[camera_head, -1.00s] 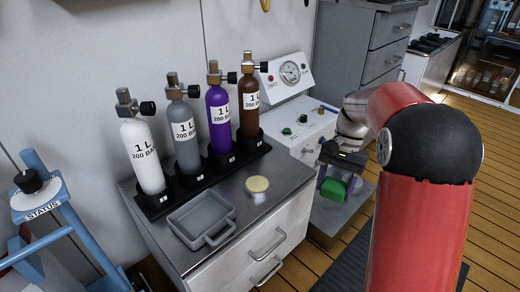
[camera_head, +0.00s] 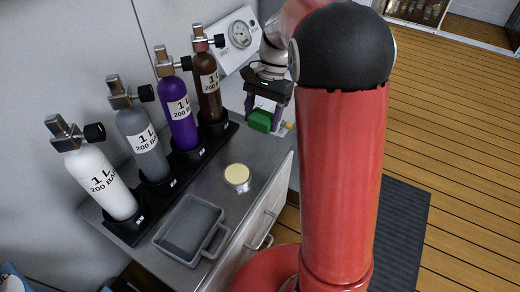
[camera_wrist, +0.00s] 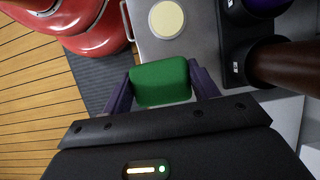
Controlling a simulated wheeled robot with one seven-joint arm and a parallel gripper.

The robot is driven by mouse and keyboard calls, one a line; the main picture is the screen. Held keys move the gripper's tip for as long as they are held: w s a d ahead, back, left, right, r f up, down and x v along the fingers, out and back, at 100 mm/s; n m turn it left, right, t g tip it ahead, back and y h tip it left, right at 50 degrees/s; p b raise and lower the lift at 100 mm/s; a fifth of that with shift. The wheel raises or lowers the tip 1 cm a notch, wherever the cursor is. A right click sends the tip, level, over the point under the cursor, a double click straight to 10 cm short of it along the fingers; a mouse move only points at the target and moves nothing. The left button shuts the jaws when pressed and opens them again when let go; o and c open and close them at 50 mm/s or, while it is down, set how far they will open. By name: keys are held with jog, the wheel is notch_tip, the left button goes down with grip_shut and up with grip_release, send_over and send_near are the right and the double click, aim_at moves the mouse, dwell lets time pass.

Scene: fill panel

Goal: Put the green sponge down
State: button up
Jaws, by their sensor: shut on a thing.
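The green sponge (camera_head: 261,121) is between the two purple fingers of my gripper (camera_head: 268,116), which is shut on it. In the head view it is near the back right end of the grey bench top, close to the brown cylinder. The wrist view shows the sponge (camera_wrist: 160,82) gripped on its left and right sides. Its underside is hidden, and I cannot tell how high it is above the surface below.
The bench top (camera_head: 213,183) carries a grey tray (camera_head: 188,229) and a round pale-yellow-topped item (camera_head: 237,177). White, grey, purple and brown cylinders (camera_head: 207,88) stand in a black rack along the wall. A gauge panel (camera_head: 237,40) is behind. Bare bench lies around the yellow-topped item.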

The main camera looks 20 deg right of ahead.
notch_tip(320, 180, down, 13)
jog(key=shift+r+b, duration=0.1)
jog(key=shift+b, duration=0.55)
jog(key=shift+f, duration=0.2)
jog(key=o, duration=0.9)
jog(key=shift+o, duration=0.2)
jog(key=shift+r, duration=0.15)
